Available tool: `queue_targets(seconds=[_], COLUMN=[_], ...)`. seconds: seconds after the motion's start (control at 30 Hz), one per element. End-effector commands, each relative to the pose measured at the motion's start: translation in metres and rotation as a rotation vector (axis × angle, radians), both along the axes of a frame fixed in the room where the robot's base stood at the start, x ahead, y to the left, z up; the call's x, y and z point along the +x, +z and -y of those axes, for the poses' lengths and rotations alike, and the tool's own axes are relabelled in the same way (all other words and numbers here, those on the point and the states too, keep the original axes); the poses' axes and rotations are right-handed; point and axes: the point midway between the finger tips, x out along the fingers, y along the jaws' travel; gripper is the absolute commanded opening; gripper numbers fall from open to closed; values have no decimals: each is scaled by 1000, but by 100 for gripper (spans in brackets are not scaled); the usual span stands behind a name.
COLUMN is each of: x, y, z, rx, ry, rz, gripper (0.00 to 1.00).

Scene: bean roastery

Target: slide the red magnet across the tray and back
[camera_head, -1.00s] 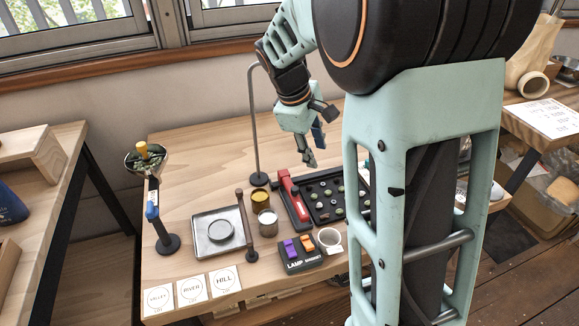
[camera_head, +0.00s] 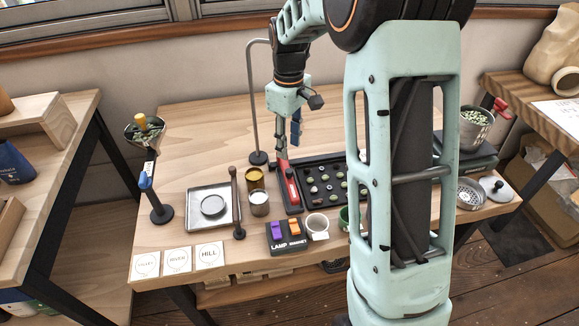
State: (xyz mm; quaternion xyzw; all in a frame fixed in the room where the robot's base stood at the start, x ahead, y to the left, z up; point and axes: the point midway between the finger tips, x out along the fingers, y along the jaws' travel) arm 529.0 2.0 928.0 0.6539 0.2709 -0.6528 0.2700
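The red magnet (camera_head: 290,187) is a long red bar with a small pale label, lying at the left end of the black tray (camera_head: 348,160). The tray holds several small round beans in rows, and my arm hides its right part. My gripper (camera_head: 282,152) points down over the far end of the magnet. Its fingertips overlap that end in the picture; whether they touch it I cannot tell. The fingers are seen nearly edge-on, so their opening is unclear.
Left of the magnet stand a yellow-topped jar (camera_head: 254,178), a pale-topped jar (camera_head: 259,205), a dark upright rod (camera_head: 236,190) and a metal tray (camera_head: 196,221). A switch box (camera_head: 287,244) is in front. A tall lamp stand (camera_head: 250,100) rises behind. The back left tabletop is clear.

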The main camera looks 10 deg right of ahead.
Motion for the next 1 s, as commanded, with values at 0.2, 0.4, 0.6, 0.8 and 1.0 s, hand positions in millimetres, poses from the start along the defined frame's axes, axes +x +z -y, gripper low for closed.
queue_targets(seconds=[0.2, 0.4, 0.6, 0.8, 1.0], x=[-1, -1, 0, 0, 0], y=[-46, -76, -88, -89, -89], z=[0, 0, 0, 0, 0], rx=[-1, -1, -2, -1, -2], ry=[1, 1, 1, 1, 1], rz=[-5, -3, -1, 0, -1], gripper=[34, 34, 34, 34, 20])
